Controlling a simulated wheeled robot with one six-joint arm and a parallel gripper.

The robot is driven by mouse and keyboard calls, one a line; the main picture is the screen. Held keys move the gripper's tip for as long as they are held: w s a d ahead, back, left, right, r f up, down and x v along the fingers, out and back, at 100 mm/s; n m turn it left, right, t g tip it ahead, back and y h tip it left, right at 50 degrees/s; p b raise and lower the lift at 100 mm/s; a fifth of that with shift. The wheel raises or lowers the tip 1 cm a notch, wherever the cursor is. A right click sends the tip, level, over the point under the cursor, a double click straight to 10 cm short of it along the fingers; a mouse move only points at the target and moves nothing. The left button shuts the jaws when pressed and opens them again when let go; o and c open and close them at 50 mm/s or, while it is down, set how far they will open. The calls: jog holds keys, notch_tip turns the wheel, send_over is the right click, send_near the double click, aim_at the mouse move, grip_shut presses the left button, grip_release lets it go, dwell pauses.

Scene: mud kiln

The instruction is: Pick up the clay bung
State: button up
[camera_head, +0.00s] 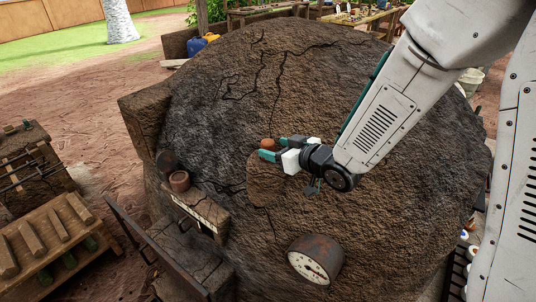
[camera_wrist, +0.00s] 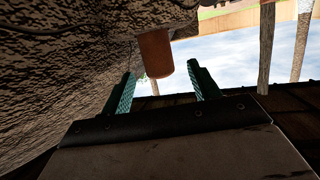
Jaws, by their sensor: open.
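The clay bung (camera_head: 268,143) is a small reddish-brown cylinder at the upper face of the mud kiln. In the wrist view the bung (camera_wrist: 155,54) sticks out from the rough kiln wall, just beyond my fingertips and roughly between them. My gripper (camera_head: 277,148) has teal fingers spread apart, close to the bung. The wrist view shows both fingers of my gripper (camera_wrist: 161,80) with nothing between them. Part of the bung is hidden by the fingers in the head view. Whether a finger touches it I cannot tell.
The large cracked kiln (camera_head: 220,90) fills the middle. A round dial gauge (camera_head: 312,262) sticks out below my gripper. A wooden rack (camera_head: 55,240) stands at lower left.

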aim_at(264, 143)
jog(key=x, duration=0.6)
jog(key=shift+r, duration=0.15)
jog(key=c, duration=1.2)
